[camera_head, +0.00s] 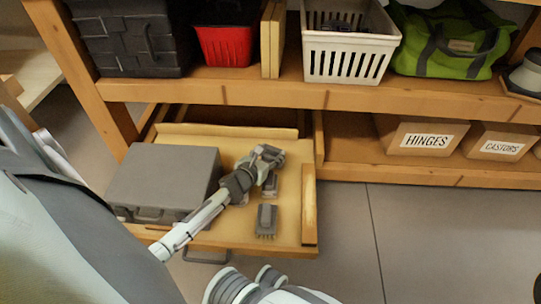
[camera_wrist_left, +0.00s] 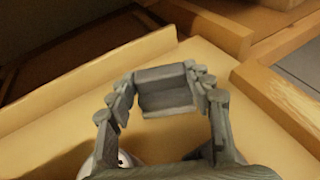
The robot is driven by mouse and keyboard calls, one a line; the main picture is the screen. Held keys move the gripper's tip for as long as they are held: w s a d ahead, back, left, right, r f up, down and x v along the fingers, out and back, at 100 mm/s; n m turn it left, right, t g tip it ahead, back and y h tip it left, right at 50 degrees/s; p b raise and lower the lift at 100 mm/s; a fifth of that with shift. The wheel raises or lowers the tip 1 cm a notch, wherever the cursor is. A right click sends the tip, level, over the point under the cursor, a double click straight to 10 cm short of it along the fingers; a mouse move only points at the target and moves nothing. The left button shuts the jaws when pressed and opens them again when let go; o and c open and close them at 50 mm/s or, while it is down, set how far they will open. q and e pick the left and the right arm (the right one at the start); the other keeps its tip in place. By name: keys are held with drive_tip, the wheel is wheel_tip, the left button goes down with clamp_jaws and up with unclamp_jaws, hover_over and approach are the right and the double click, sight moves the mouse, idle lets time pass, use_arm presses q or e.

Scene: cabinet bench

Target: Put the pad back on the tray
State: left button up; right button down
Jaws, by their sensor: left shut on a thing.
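The wooden pull-out tray (camera_head: 290,205) extends from under the shelf, with a raised lip along its right side. My left gripper (camera_head: 270,166) is over the tray's middle. In the left wrist view, my left gripper (camera_wrist_left: 165,88) is shut on a small grey block, which I take as the pad (camera_wrist_left: 166,92), with one finger at each end. The tray's pale board (camera_wrist_left: 75,125) lies beneath and around it. I cannot tell whether the pad touches the board. In the head view the gripper partly hides the pad.
A grey case (camera_head: 165,178) stands on the tray's left. A grey brush-like block (camera_head: 266,220) lies near the front, just below the gripper. The shelf edge (camera_head: 240,95) runs behind and above. Boxes marked HINGES (camera_head: 425,138) and CASTORS (camera_head: 500,146) stand on the right.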

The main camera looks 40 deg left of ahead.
use_arm(q)
drive_tip(key=o, duration=1.3)
